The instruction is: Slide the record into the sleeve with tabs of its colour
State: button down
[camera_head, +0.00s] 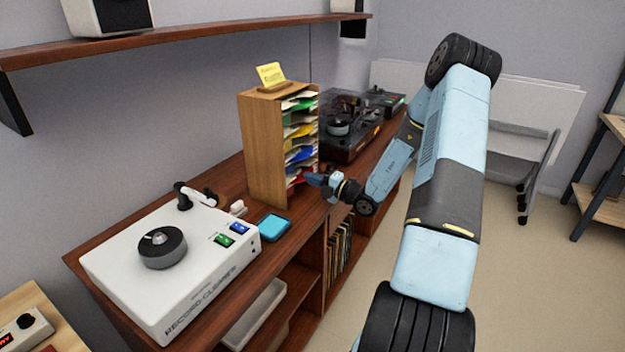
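A wooden rack (265,150) stands on the cabinet top, with its open side facing right. Pale sleeves lie stacked in its slots, with green tabs (303,104), yellow tabs (301,131), blue tabs (299,154) and red tabs (296,179) from top to bottom. My gripper (314,180) is at the rack's lower open side, close to the red-tabbed level. Its fingers are small and partly hidden, so I cannot tell whether they are open or shut, or touching the rack. I cannot make out a record in the gripper.
A white record cleaner (205,285) with a dark round platter part (162,248) stands at front left. A blue pad (273,227) lies between it and the rack. A turntable (345,125) stands behind the rack. A shelf (190,35) overhangs the back. Open floor lies right.

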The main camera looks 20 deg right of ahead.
jog(key=c, duration=1.3)
grip_release()
jog(key=shift+c, duration=0.7)
jog(key=shift+r+v, duration=0.15)
jog(key=shift+v, duration=1.65)
jog(key=shift+r+v, duration=0.1)
jog(key=shift+v, duration=1.7)
